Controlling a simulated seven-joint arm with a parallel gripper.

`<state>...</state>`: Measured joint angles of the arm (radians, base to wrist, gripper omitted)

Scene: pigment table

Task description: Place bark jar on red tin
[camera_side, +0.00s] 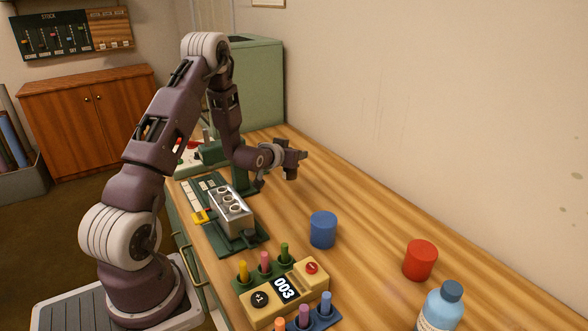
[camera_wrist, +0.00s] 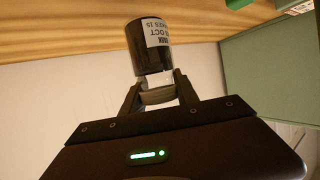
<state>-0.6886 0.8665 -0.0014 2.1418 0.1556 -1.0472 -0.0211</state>
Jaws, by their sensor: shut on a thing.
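The bark jar (camera_wrist: 150,52) is dark with a white printed label and fills the space just past my fingertips in the wrist view. My gripper (camera_wrist: 158,92) is shut on its near end, where a paler band shows between the fingers. In the side view my gripper (camera_side: 290,158) is held above the table, behind and left of the blue tin. The jar is small and dark there, hard to tell from the fingers. The red tin (camera_side: 420,260) stands upright on the table at the right, apart from my gripper, with nothing on top.
A blue tin (camera_side: 323,230) stands between my gripper and the red tin. A blue-capped bottle (camera_side: 441,308) is in front of the red tin. A yellow counter box (camera_side: 285,291) with coloured pegs and a metal block (camera_side: 230,210) are nearer the arm. The wall borders the table's right side.

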